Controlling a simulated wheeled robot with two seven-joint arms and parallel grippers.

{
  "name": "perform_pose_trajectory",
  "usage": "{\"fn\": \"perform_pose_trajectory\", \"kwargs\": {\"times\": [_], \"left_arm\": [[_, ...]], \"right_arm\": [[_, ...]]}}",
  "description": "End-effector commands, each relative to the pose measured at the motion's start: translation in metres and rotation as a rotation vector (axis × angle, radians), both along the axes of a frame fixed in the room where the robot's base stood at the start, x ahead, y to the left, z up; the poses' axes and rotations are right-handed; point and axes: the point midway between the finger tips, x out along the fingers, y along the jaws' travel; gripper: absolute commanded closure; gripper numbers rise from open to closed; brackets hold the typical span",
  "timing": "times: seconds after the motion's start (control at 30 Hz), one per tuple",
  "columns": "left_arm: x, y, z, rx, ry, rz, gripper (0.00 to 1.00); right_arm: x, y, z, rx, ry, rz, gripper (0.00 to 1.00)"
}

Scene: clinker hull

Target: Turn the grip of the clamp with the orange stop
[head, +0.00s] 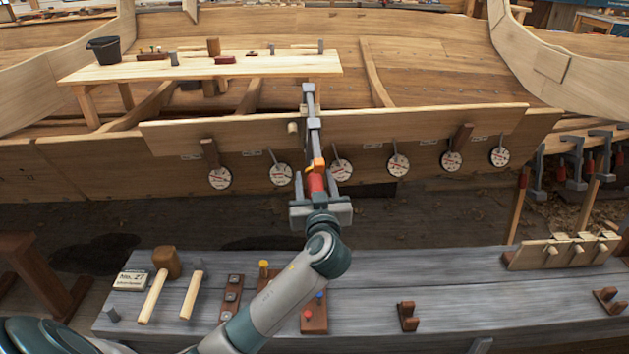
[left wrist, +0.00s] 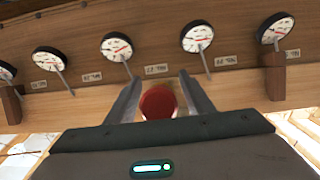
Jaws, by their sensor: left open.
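The clamp (head: 314,135) with the orange stop (head: 318,164) is fixed on the upper plank of the hull, its grey bar pointing up and its red grip (head: 316,184) toward me. My left gripper (head: 316,178) is open, its two fingers on either side of the red grip. In the left wrist view the round end of the red grip (left wrist: 158,104) shows between the fingers (left wrist: 160,98), with a narrow gap to each. The orange stop is hidden in that view. My right gripper is in neither view.
Several round dials (head: 397,165) line the plank on both sides of the clamp. A grey bench (head: 440,275) below holds mallets (head: 166,262) and small racks. A wooden table (head: 130,72) stands behind. More clamps (head: 575,165) hang at the right.

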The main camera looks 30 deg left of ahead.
Motion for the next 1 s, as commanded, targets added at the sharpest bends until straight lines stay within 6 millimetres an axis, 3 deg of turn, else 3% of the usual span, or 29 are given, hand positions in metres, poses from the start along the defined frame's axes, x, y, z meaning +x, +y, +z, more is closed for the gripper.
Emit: {"fn": "perform_pose_trajectory", "kwargs": {"times": [0.07,0.2,0.23,0.6,1.0], "left_arm": [[0.000,0.000,0.000,0.000,0.000,0.000,0.57],[0.000,0.000,0.000,0.000,0.000,0.000,0.90],[0.000,0.000,0.000,0.000,0.000,0.000,0.93],[-0.001,0.000,0.000,0.029,0.023,0.016,0.93],[-0.003,0.002,0.001,0.195,0.153,0.103,0.93]], "right_arm": [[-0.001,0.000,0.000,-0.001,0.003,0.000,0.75],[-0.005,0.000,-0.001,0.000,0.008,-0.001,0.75],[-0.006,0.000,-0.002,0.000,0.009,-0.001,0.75],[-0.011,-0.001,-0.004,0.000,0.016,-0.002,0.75],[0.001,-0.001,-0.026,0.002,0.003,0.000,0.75]]}}
